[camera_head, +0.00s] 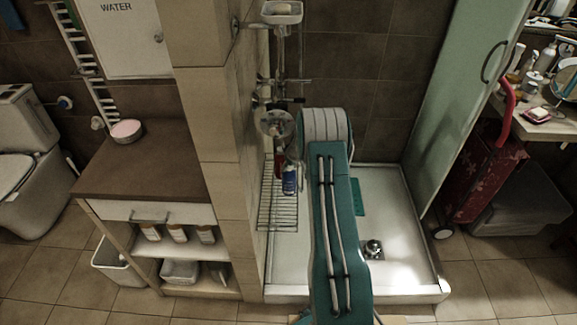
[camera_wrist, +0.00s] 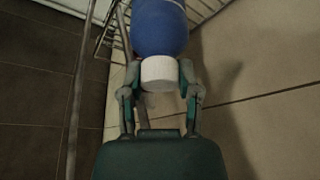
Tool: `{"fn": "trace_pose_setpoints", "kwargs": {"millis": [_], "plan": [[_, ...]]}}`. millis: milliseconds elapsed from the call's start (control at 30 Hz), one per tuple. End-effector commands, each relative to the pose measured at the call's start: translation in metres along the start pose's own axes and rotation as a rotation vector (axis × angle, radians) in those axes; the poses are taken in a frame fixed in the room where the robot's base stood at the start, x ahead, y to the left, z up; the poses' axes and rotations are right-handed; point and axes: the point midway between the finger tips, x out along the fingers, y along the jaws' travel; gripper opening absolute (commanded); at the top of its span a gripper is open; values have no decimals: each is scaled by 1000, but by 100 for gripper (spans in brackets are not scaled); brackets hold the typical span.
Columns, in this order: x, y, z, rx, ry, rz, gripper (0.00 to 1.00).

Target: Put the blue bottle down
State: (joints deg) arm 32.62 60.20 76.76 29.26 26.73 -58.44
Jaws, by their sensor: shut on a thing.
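The blue bottle (camera_wrist: 158,28) has a round body and a white cap (camera_wrist: 158,73). In the wrist view my gripper (camera_wrist: 160,80) is shut on the cap, one finger on each side. In the head view a blue bottle (camera_head: 289,180) shows over the wire rack (camera_head: 272,212), just left of my arm. My arm hides the gripper there. I cannot tell whether the bottle touches the rack.
A red bottle (camera_head: 279,163) is close beside the blue one at the rack. The tiled pillar (camera_head: 228,150) stands left of the rack. The white shower tray (camera_head: 395,210) lies below, with a green glass panel (camera_head: 455,95) at right. A brown-topped cabinet (camera_head: 150,170) stands at left.

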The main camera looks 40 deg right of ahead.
Motion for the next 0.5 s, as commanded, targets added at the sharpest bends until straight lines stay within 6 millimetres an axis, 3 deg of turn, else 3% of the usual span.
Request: {"fn": "trace_pose_setpoints", "kwargs": {"millis": [300, 333, 367, 400, 500], "plan": [[2, -2, 0, -1, 1, 2, 0], [2, -2, 0, -1, 1, 1, 57], [2, -2, 0, -1, 1, 1, 70], [2, -1, 0, -1, 1, 1, 78], [2, -1, 1, 0, 0, 0, 78]]}}
